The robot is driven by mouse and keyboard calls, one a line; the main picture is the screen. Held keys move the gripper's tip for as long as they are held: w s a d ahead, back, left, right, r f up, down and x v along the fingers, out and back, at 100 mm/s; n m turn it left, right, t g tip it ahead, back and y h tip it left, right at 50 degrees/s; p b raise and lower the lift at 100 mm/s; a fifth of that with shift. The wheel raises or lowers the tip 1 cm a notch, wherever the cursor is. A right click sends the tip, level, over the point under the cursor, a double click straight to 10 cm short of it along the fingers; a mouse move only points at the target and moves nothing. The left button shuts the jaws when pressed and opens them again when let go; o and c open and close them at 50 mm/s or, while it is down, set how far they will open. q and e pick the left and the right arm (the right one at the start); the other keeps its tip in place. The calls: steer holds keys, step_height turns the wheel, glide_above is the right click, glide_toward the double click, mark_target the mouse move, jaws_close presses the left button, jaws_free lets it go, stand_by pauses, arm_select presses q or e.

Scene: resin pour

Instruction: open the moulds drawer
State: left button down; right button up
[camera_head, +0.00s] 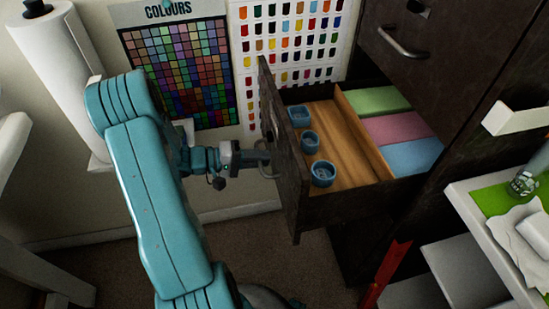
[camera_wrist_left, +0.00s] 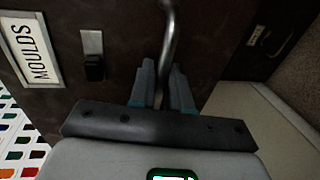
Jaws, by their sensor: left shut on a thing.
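The moulds drawer (camera_head: 340,208) stands pulled out from a dark cabinet in the head view. Inside it, on the wooden bottom, are three blue moulds (camera_head: 322,173), and green, pink and blue stacks (camera_head: 393,128) lie behind a divider. My left gripper (camera_head: 265,165) is at the drawer front and shut on the metal handle. In the left wrist view its fingers (camera_wrist_left: 162,88) close around the curved handle (camera_wrist_left: 170,35). A "MOULDS" label (camera_wrist_left: 35,52) and a small latch-like fitting (camera_wrist_left: 93,55) are on the drawer front beside it. My right gripper is not in view.
Another closed drawer with a handle (camera_head: 403,42) is above. A white-edged table with a green mat (camera_head: 492,200) and a glass (camera_head: 522,183) stands at right. Bare floor (camera_head: 110,260) lies below my left arm.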

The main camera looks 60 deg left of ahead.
arm_select(q)
steer(key=shift+s+a, duration=0.35)
steer(key=shift+s, duration=0.3)
steer(key=c, duration=1.3)
jaws_free()
steer(key=v, duration=1.6)
steer(key=shift+s, duration=0.15)
steer(key=shift+s+a, duration=0.1)
